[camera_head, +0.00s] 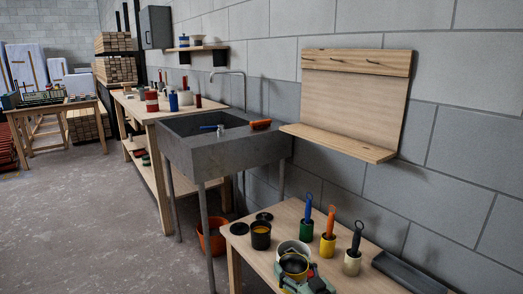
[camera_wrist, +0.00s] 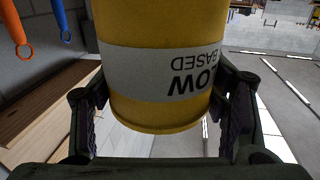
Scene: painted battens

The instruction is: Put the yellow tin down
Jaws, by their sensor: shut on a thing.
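The yellow tin (camera_wrist: 160,115) fills the middle of the wrist view, with a pale label reading "LOW" and "BASED" upside down. My gripper (camera_wrist: 165,98) has one finger on each side of it and is shut on it. In the head view the yellow tin (camera_head: 293,264) shows at the bottom, with my gripper (camera_head: 306,283) around it, over the near wooden table (camera_head: 245,253). Whether the tin touches the table top cannot be told.
A dark tray (camera_head: 408,273) lies right. The sink (camera_head: 215,155) stands behind.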

